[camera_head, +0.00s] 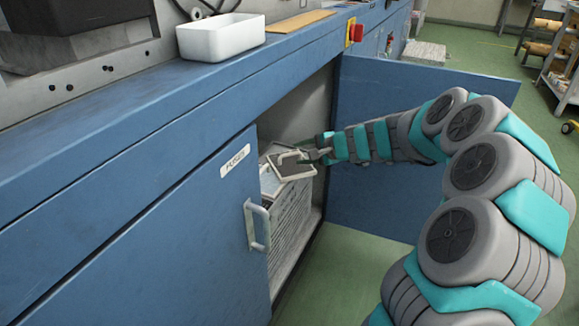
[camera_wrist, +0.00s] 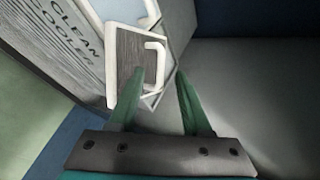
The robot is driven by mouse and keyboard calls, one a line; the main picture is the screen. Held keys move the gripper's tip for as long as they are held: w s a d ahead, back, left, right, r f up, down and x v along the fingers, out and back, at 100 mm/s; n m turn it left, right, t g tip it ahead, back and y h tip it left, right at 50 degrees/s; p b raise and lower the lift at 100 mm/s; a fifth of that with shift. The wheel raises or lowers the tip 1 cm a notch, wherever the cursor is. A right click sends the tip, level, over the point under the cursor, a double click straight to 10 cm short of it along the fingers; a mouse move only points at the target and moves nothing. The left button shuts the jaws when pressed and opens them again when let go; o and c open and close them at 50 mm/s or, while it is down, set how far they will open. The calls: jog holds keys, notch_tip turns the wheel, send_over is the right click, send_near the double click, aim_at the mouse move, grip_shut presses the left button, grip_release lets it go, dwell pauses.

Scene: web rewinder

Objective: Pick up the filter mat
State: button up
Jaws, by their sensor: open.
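The filter mat (camera_head: 294,170) looks like a dark grey ribbed panel in a white frame with a white loop handle. It lies tilted on top of a slatted unit inside the open cabinet. In the wrist view the mat (camera_wrist: 130,51) is at upper centre, its handle (camera_wrist: 160,48) on the right side. My gripper (camera_head: 305,156) reaches into the cabinet at the mat. In the wrist view my gripper (camera_wrist: 160,75) is open, with its left finger overlapping the mat and part of the handle between the fingertips in the picture. Contact cannot be told.
The slatted unit (camera_head: 289,232) is lettered "CLEAN COOLER" in the wrist view (camera_wrist: 62,45). A pale blue panel (camera_head: 269,183) lies beside the mat. The left cabinet door (camera_head: 180,235) and the open right door (camera_head: 375,205) flank the opening. A white bin (camera_head: 220,40) stands above.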

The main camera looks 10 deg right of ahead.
aim_at(288, 155)
jog(key=x, duration=0.5)
jog(key=shift+a+b, duration=0.1)
jog(key=shift+b, duration=0.3)
jog(key=shift+c, duration=0.2)
grip_shut()
